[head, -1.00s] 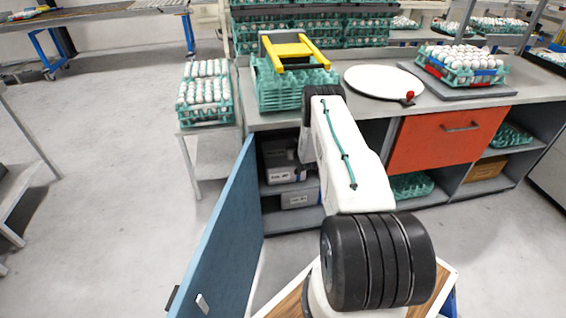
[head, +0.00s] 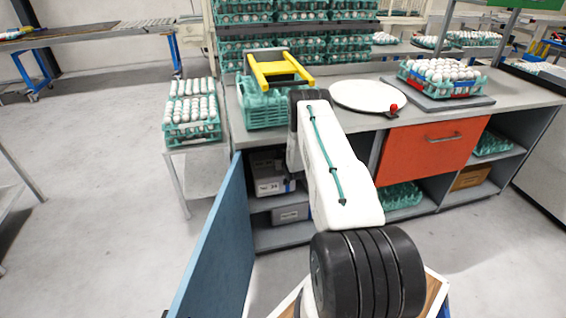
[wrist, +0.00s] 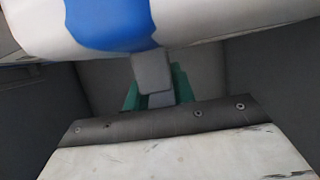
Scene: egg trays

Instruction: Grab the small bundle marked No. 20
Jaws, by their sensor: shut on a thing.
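In the head view my arm reaches into the open cupboard under the workbench, and my gripper is hidden there behind the arm link. The wrist view shows my gripper (wrist: 160,96) with teal fingers beside a grey block, shut against a pale, worn case (wrist: 180,155) with a dark riveted edge. No mark shows on this case. Two grey labelled boxes stand in the cupboard, an upper box (head: 270,187) and a lower box (head: 290,213). Their labels are too small to read surely.
The blue cupboard door (head: 220,245) stands open at left. Teal crates (head: 265,110) with a yellow frame (head: 280,69) sit on the bench above. A red drawer (head: 430,145) is to the right. An egg stand (head: 195,115) is left of the bench. The floor at left is clear.

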